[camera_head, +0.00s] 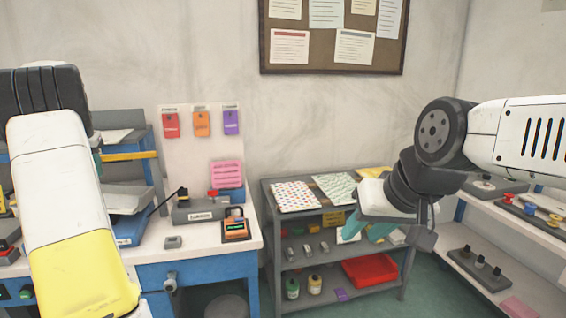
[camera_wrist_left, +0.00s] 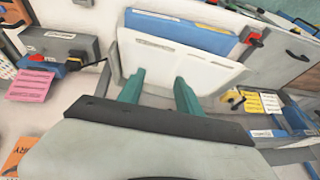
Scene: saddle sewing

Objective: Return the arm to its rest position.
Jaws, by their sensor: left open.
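My left arm (camera_head: 62,185) stands at the left in the head view; its fingers do not show there. In the left wrist view my left gripper (camera_wrist_left: 159,82) has two teal fingers spread apart, with nothing between them. They are in front of a white panel (camera_wrist_left: 205,68) in a tray or file holder; I cannot tell whether they touch it. My right gripper (camera_head: 367,229) hangs in front of the grey shelf at the right, its teal fingers apart and empty.
A blue workbench (camera_head: 190,276) with a small device (camera_head: 235,229) stands at the left. A grey shelf (camera_head: 333,259) holds patterned sheets (camera_head: 296,196) and a red tray (camera_head: 369,270). A white shelf (camera_head: 487,277) stands at the right. A notice board (camera_head: 332,62) hangs on the wall.

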